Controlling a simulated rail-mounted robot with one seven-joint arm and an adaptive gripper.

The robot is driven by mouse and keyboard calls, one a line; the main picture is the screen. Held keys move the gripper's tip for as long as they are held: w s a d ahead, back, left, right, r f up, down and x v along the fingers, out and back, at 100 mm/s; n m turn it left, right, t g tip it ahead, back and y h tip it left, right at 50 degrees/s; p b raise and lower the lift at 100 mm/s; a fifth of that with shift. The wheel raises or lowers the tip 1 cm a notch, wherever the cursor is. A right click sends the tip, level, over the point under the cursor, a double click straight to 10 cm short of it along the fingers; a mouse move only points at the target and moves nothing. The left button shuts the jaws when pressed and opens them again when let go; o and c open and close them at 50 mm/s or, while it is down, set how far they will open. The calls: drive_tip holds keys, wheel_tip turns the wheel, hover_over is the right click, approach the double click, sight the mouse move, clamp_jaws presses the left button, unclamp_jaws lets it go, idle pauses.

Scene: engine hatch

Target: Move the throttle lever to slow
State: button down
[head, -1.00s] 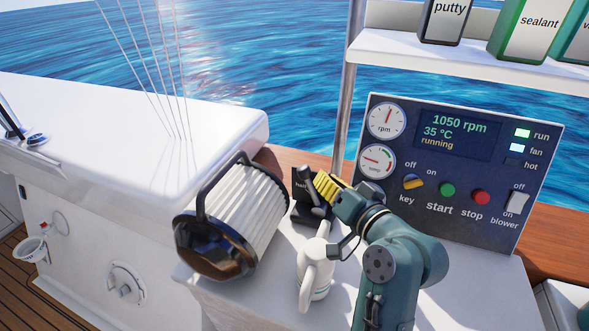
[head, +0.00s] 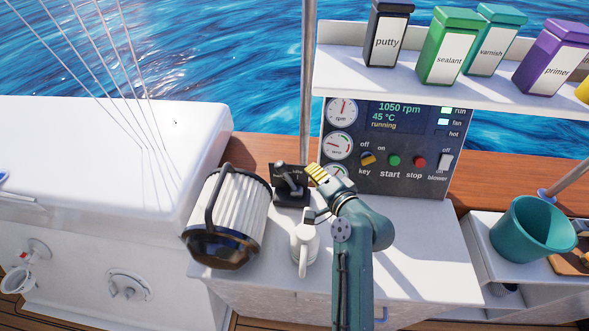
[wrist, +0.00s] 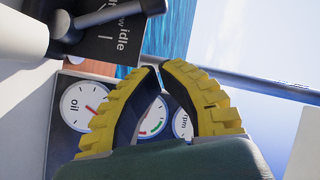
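The throttle lever (head: 284,175) is a grey handle on a dark box (head: 291,197) on the white counter, between the ribbed cylinder and the engine panel. My gripper (head: 314,173), with yellow ribbed fingers, is just right of the lever and apart from it. In the wrist view the fingertips (wrist: 157,68) come together with nothing seen between them. The lever (wrist: 100,16) shows at the top left there, beside a dark plate (wrist: 121,42) marked "idle" and another partly cut-off word. The lever's exact setting cannot be read.
A ribbed white cylinder with a black handle (head: 238,205) stands close left of the throttle box. A white jug (head: 303,248) stands in front, beside my arm. The engine panel (head: 385,180) is behind, reading 1050 rpm and running. A shelf of containers (head: 360,64) hangs above.

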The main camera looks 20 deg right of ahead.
drive_tip(key=b, duration=0.1)
hover_over(289, 180)
drive_tip(key=s+d, duration=0.1)
drive_tip(key=d, duration=0.1)
wheel_tip(289, 180, down, 2)
drive_tip(key=shift+a+f, duration=0.15)
drive_tip(key=shift+a, duration=0.1)
drive_tip(key=shift+w+a+f+n+p, duration=0.25)
drive_tip(key=shift+w+a+n+p, duration=0.1)
drive_tip(key=shift+a+p, duration=0.25)
drive_tip(key=shift+r, duration=0.1)
